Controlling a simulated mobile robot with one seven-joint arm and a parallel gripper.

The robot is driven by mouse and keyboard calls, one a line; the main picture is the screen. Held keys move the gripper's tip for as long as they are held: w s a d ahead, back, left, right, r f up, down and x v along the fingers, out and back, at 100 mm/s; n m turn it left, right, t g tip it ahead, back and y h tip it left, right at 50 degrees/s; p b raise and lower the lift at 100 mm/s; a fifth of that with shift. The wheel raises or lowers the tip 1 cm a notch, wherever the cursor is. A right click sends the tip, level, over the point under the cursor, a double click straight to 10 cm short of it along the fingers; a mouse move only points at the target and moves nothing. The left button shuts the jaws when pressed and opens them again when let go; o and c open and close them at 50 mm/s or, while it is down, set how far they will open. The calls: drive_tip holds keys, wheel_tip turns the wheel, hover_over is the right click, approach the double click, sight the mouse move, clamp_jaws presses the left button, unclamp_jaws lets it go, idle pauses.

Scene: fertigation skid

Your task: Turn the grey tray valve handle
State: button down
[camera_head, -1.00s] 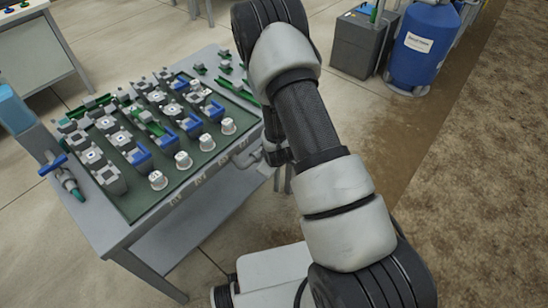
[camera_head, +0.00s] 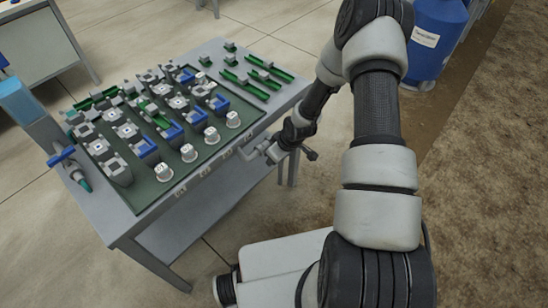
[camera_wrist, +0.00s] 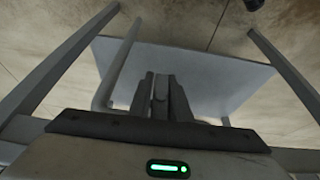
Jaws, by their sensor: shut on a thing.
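The grey tray valve handle (camera_head: 247,154) is a bent bar at the front right edge of the table. In the wrist view a grey bent bar (camera_wrist: 121,62) stands left of my fingers, and its lower end runs toward them. My gripper (camera_head: 270,150) is at the handle, just outside the table edge. In the wrist view my gripper (camera_wrist: 162,88) has its fingers close together, shut on the handle. The part between the fingers is mostly hidden, so I cannot tell exactly where they grip.
The table (camera_head: 258,134) carries a dark green board with grey and blue blocks and white knobs. Green rails lie at its back right. A blue-handled valve (camera_head: 70,165) is at the left. A lower shelf (camera_head: 190,225) sits beneath. A blue drum (camera_head: 432,40) stands back right.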

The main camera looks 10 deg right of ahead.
drive_tip(key=c, duration=1.7)
unclamp_jaws()
drive_tip(key=shift+r, duration=0.1)
drive_tip(key=p+v, duration=0.4)
drive_tip(key=v, duration=1.3)
drive_tip(key=shift+r, duration=0.15)
